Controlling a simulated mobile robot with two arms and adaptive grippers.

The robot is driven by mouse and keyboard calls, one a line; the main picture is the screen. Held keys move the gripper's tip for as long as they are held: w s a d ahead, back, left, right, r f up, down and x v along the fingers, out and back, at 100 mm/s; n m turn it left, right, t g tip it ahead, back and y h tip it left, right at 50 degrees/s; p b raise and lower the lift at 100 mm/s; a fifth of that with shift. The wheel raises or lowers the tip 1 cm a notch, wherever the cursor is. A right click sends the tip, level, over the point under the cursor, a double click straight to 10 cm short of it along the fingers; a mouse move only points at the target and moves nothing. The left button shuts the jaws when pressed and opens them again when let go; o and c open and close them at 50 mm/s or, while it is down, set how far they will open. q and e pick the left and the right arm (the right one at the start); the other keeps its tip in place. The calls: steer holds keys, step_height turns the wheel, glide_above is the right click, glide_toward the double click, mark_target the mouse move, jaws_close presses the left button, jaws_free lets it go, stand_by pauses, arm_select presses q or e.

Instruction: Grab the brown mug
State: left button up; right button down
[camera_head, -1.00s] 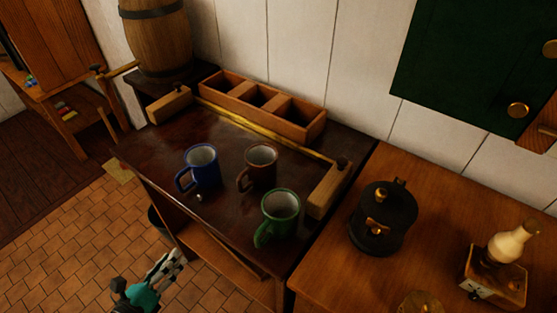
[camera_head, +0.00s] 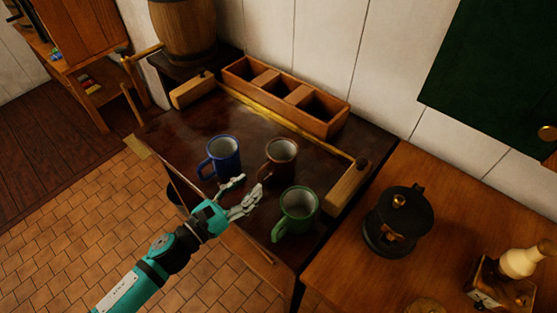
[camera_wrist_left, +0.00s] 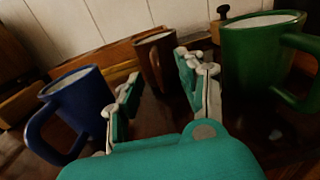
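The brown mug (camera_head: 280,161) stands upright on the dark stove-like top, between the blue mug (camera_head: 224,158) and the green mug (camera_head: 298,211). Its handle points toward the front left. My left gripper (camera_head: 240,192) is open and empty, just in front of the brown mug and short of it. In the left wrist view the brown mug (camera_wrist_left: 154,58) shows beyond and between the open fingers (camera_wrist_left: 163,95), with the blue mug (camera_wrist_left: 77,101) to the left and the green mug (camera_wrist_left: 254,60) close on the right. My right gripper is not in view.
A wooden divided box (camera_head: 286,97) and a brass rail (camera_head: 262,112) run along the back. A wooden block (camera_head: 347,186) bounds the right side. A black pot (camera_head: 398,222) and a grinder (camera_head: 508,276) stand on the right counter.

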mark_target(257, 176)
arm_select(q)
steer(key=p+x, duration=0.1)
steer(key=x, duration=0.1)
steer(key=p+x, duration=0.1)
steer(key=x, duration=0.2)
steer(key=shift+w+a, duration=0.25)
steer(key=shift+w+d+f, duration=0.1)
steer(key=shift+w+d, duration=0.15)
steer(key=shift+d, duration=0.1)
steer(key=shift+a, duration=0.1)
steer(key=shift+c, duration=1.1)
jaws_close()
